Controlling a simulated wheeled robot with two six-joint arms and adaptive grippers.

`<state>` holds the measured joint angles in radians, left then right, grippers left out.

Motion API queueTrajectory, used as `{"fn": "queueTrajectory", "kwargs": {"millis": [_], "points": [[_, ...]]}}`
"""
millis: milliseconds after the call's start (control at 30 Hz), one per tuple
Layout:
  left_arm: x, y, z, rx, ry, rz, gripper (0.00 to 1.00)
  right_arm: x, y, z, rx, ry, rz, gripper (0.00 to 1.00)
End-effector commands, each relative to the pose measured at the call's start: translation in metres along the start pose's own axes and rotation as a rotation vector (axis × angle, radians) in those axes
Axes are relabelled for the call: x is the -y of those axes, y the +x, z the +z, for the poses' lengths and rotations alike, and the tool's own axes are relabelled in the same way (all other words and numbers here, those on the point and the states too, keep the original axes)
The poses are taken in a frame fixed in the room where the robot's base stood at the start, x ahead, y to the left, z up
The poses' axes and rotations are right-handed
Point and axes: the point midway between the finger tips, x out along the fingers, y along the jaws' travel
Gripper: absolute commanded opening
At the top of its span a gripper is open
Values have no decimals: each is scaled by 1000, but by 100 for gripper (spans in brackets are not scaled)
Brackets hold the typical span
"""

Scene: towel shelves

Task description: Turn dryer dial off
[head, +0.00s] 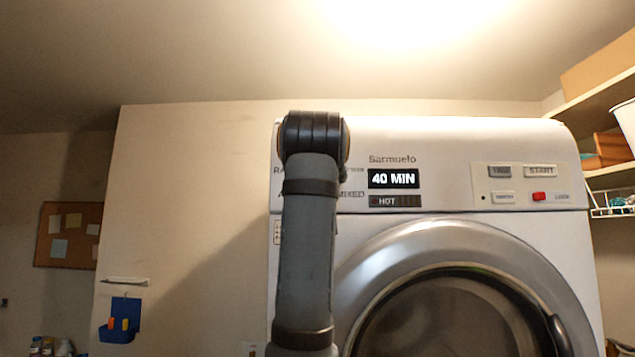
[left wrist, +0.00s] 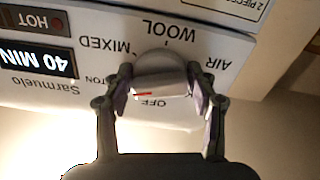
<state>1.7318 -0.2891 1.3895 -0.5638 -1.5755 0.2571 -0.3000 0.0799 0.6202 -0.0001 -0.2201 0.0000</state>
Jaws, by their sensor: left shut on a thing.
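My left gripper (left wrist: 160,88) is shut on the dial, one finger on each side. In the head view my left arm hides the dial and this gripper. My right gripper is not in view.
START and other buttons (head: 515,171) sit on the panel's right side. The round door (head: 380,290) is below. Shelves (head: 598,105) stand at the right. A corkboard (head: 68,235) hangs at the far left.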

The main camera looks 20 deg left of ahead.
Motion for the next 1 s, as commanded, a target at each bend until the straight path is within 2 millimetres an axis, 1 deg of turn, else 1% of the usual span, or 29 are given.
{"fn": "queueTrajectory", "kwargs": {"millis": [1000], "points": [[-2, -1, -4, -5, -962, 0, 26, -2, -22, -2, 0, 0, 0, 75]]}}
